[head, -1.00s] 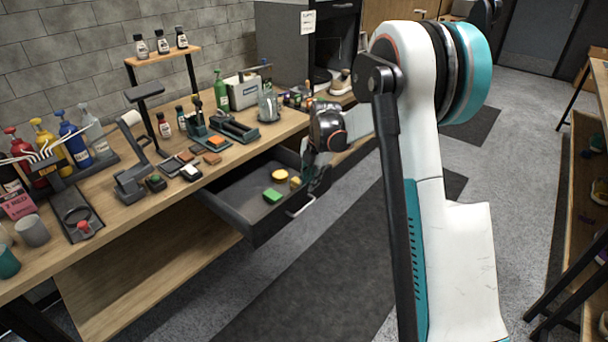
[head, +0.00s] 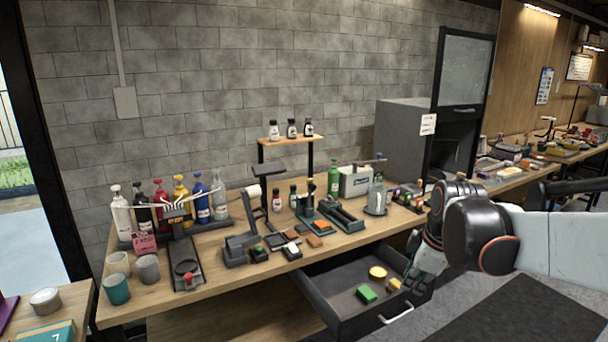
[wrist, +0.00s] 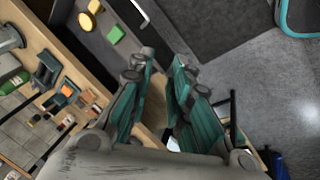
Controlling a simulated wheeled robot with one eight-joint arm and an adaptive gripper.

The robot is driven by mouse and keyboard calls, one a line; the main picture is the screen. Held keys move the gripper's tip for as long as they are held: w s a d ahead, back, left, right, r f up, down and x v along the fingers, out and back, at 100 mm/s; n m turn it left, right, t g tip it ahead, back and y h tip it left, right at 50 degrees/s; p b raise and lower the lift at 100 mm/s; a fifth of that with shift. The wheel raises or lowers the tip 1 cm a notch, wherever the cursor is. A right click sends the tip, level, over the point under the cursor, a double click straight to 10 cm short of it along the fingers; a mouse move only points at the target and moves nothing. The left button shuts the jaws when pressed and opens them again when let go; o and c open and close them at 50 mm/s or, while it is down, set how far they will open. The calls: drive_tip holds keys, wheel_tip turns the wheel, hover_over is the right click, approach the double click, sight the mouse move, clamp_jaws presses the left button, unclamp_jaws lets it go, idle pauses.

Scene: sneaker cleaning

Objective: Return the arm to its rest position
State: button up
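My gripper (head: 424,276) hangs at the right end of the open drawer in the head view, with my arm reaching in from the right. In the wrist view my gripper (wrist: 160,72) has its two teal-padded fingers apart, with nothing held between them. The open drawer (head: 345,283) holds a green block, a yellow round sponge and a smaller yellow piece. In the wrist view the drawer's contents show at upper left, clear of the fingers.
The drawer handle (head: 397,314) juts out at the front. A grey cabinet (head: 402,138) stands behind on the right. Dark mat and open floor lie in front.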

drive_tip(key=s+a+m+t, duration=0.1)
drive_tip(key=s+a+m, duration=0.1)
drive_tip(key=s+m, duration=0.4)
drive_tip(key=s+a+m+t, duration=0.2)
drive_tip(key=s+m, duration=0.4)
drive_tip(key=s, duration=0.8)
drive_tip(key=shift+s+a+m, duration=0.2)
drive_tip(key=shift+a+m, duration=0.15)
drive_tip(key=shift+m, duration=0.05)
